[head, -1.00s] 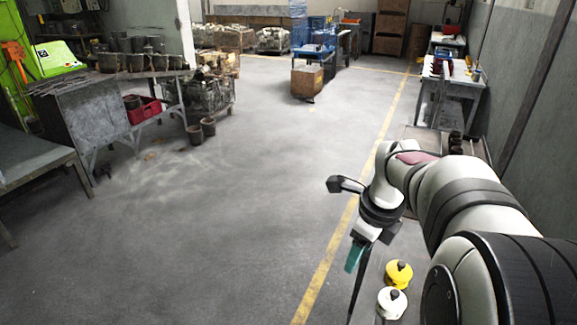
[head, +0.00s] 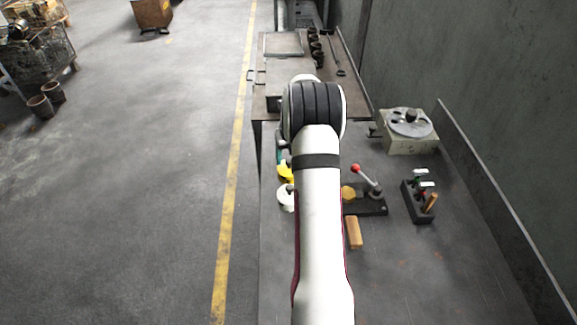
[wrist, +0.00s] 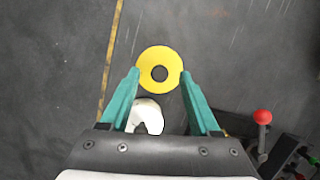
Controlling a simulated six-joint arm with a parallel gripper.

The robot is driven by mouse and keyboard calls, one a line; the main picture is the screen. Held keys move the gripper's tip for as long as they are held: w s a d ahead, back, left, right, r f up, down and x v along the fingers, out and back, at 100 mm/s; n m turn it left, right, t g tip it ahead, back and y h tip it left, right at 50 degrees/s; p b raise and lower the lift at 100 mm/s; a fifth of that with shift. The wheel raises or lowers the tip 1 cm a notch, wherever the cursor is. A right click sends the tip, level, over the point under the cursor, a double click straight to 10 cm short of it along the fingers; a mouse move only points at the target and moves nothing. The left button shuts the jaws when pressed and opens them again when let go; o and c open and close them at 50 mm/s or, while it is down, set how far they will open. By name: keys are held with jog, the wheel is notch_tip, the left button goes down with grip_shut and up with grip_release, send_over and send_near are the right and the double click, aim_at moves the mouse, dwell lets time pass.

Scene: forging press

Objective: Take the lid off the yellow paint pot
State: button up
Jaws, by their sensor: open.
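The yellow paint pot (head: 285,173) stands on the bench near its left edge, partly hidden by my arm. In the wrist view its round yellow lid (wrist: 160,53) shows from above with a dark knob in the middle. My gripper (wrist: 160,72) is open, its teal fingertips on the left and right of the lid in the picture, with nothing held. I cannot tell the height gap between fingertips and lid.
Right of my arm are a red-knobbed lever fixture (head: 368,207), a wooden block (head: 354,233), a tool holder (head: 418,205) and a grey block with a round disc (head: 409,131). A wall bounds the right. Open floor lies left of the bench.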

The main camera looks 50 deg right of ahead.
jog(key=shift+w+d+f, duration=0.1)
jog(key=shift+w+f, duration=0.05)
jog(key=shift+f, duration=0.5)
grip_shut()
